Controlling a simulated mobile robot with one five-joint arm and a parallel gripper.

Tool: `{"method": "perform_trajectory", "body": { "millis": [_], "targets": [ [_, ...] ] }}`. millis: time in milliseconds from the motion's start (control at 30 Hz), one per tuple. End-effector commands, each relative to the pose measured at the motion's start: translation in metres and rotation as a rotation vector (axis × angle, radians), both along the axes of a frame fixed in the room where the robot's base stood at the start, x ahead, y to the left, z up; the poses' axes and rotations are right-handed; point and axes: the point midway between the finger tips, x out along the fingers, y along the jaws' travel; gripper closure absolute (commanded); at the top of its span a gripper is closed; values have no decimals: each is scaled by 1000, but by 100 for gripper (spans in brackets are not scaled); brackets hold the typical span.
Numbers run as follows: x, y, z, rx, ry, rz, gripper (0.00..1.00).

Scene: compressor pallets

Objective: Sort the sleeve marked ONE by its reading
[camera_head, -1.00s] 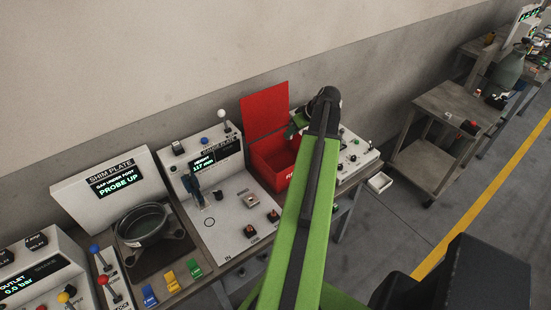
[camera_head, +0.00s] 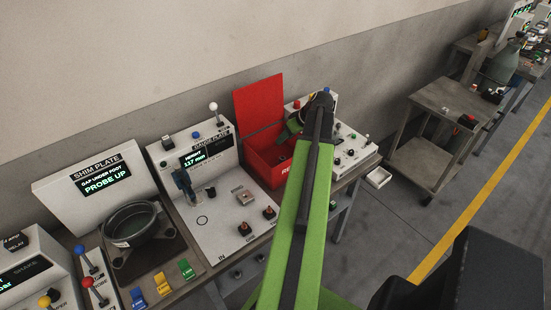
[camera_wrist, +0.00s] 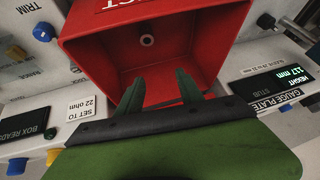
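A small round grey piece with a dark centre (camera_wrist: 147,40) shows inside the red reject bin (camera_wrist: 215,45) in the wrist view. It looks like a sleeve, but I cannot read a mark on it. My gripper (camera_wrist: 160,82) is open, its two green fingers apart with nothing between them, over the bin's mouth. In the head view my gripper (camera_head: 289,133) hangs over the red bin (camera_head: 268,165), whose lid stands open. The gauge plate (camera_head: 225,218) is left of the bin; its display reads HEIGHT 117 mm.
The shim plate (camera_head: 95,187), reading PROBE UP, stands left of the gauge plate, with a dark round casting (camera_head: 130,225) before it. Blue, yellow and green tags lie along the front edge. A control panel (camera_head: 350,150) is right of the bin. A grey cart (camera_head: 425,160) stands beyond open floor.

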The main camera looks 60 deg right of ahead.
Motion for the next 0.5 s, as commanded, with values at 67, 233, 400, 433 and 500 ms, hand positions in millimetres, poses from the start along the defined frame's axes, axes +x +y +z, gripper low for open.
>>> {"method": "perform_trajectory", "body": {
  "millis": [67,233,400,433,500],
  "targets": [
    [0,0,0,0,0,0,49],
    [0,0,0,0,0,0,49],
    [-3,0,8,0,0,0,49],
    [-5,0,12,0,0,0,49],
    [-11,0,26,-1,0,-1,49]
  ]
}}
